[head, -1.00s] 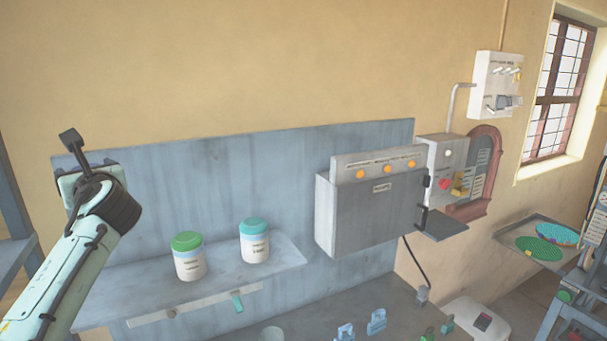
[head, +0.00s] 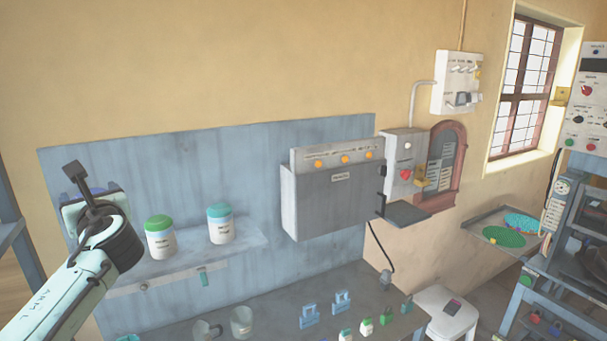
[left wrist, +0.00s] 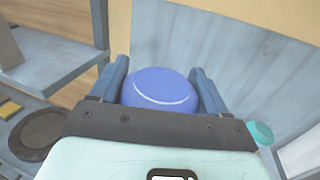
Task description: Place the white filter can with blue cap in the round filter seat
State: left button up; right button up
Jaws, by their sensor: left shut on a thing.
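The filter can's blue cap (left wrist: 160,90) shows from above between the two fingers of my left gripper (left wrist: 163,82) in the left wrist view. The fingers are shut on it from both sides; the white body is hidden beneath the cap. In the head view my left gripper (head: 88,192) is at the far left, mostly covered by my own wrist, in front of the blue-grey back panel. A dark round ring (left wrist: 40,135) lies at lower left in the left wrist view; I cannot tell whether it is the filter seat. My right gripper is not in view.
A green-capped jar (head: 160,238) and a teal-capped jar (head: 221,225) stand on the wall shelf (head: 190,262) right of my left gripper. A grey box (head: 335,200) hangs on the panel. Below are clear cups (head: 241,322) and small bottles (head: 366,328) on a bench.

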pick_arm(q)
jog(key=s+d+f+m+t+h, duration=0.1)
jog(key=d+f, duration=0.6)
jog(key=f, duration=0.7)
jog(key=s+d+f+m+t+h, duration=0.1)
jog(key=d+f+h, duration=0.3)
jog(key=d+f, duration=0.4)
jog(key=s+d+f+m+t+h, duration=0.2)
jog(key=d+f, duration=0.6)
jog(key=f, duration=1.2)
jog(key=shift+s+d+m, duration=0.15)
jog(key=shift+d+m, duration=0.05)
jog(key=shift+m, duration=0.5)
